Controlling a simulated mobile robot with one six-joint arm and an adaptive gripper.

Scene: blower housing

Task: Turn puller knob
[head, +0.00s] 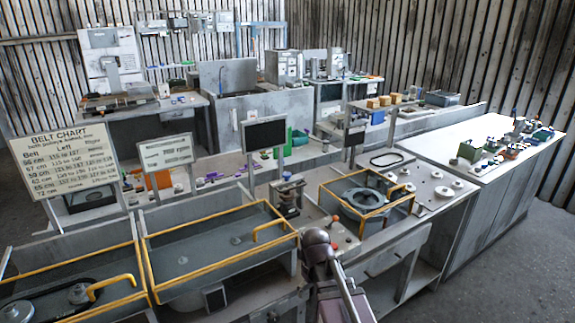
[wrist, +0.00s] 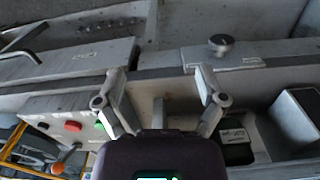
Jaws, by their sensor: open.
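My gripper (wrist: 160,76) is open and empty in the wrist view, its two fingers spread over the edge of a grey bench. A dark round knob (wrist: 221,42) on a short stem stands on a grey plate, beyond and to the right of the right fingertip, apart from it. I cannot tell for sure whether it is the puller knob. In the head view my arm reaches in at the bottom middle, and its gripper end is not clear. A small upright device (head: 288,198) stands on the bench behind my arm.
A red button (wrist: 73,126) and a green button sit on a panel left of my gripper. A dark block (wrist: 236,150) lies to its right. In the head view, yellow-railed guards (head: 222,235) cover the left benches, and a yellow-framed housing (head: 366,198) stands right of my arm.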

